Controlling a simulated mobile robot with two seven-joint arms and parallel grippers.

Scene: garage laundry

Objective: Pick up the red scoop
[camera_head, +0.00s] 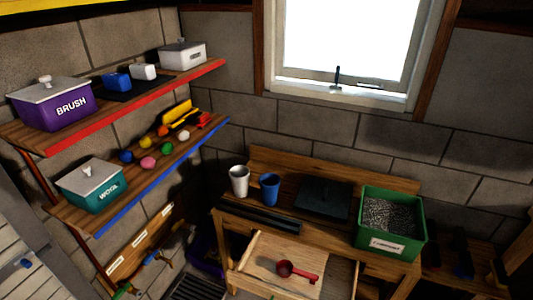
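A red scoop (286,269) lies in a pale wooden drawer or tray (270,248) that juts from the front of the wooden workbench. Its round bowl is on the left and its handle points right. Nothing covers it. Neither of my grippers is in view, so I cannot see how they stand relative to the scoop.
On the workbench stand a white cup (239,181), a blue cup (270,189), a dark flat case (323,198) and a green bin (389,247) of grey granules. Left wall shelves hold a purple box (52,108), a teal box (92,189), small coloured balls and yellow and red tools.

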